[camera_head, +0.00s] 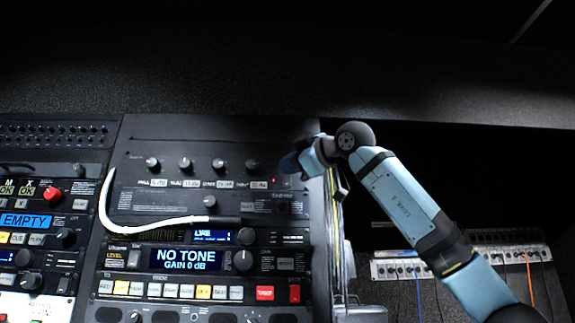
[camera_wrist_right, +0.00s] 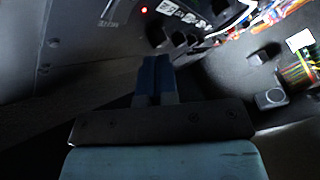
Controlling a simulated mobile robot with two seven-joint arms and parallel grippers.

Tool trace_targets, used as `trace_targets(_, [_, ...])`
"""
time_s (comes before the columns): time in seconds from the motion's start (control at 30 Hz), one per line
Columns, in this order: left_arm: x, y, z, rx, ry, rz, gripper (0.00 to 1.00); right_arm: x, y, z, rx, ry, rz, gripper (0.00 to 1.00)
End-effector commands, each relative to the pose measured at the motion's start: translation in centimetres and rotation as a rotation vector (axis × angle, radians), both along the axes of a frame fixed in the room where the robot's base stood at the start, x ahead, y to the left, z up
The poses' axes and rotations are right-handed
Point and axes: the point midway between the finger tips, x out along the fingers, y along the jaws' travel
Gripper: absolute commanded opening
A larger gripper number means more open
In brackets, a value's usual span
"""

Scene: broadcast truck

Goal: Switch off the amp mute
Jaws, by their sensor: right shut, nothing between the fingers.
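The dark upper rack panel (camera_head: 225,196) has a row of small knobs with white labels and a lit red light (camera_head: 273,180) at its right end. The red light also shows at the top of the right wrist view (camera_wrist_right: 144,9). My right gripper (camera_head: 287,163) is in front of that corner, right of the red light. In the wrist view its blue fingers (camera_wrist_right: 155,72) are together and empty. My left gripper is not in view.
A white gooseneck (camera_head: 150,228) curves across the panel's lower left. Below are a NO TONE display unit (camera_head: 186,259) and a button row (camera_head: 170,290). Another rack with an EMPTY display (camera_head: 26,221) stands left. A patch panel with cables (camera_head: 400,270) lies right, beyond a dark gap.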

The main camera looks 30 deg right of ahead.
Motion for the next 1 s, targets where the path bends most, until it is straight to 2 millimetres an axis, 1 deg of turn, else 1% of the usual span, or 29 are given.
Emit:
trace_targets(0.03, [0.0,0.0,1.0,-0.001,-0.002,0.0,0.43,0.6,-0.4,0.5,0.001,0.001,-0.001,0.0])
trace_targets(0.2, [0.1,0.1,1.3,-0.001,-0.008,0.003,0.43,1.9,-1.1,0.4,0.001,0.0,0.001,0.0])
trace_targets(0.3, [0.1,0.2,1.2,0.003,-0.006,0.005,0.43,2.4,-1.4,0.4,0.001,0.0,0.001,0.0])
trace_targets(0.53, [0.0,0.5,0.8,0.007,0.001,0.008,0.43,2.6,-1.6,0.4,-0.001,-0.002,0.0,0.0])
trace_targets(1.0, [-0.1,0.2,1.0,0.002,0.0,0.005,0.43,2.6,-1.5,0.4,-0.001,-0.002,0.0,0.0])
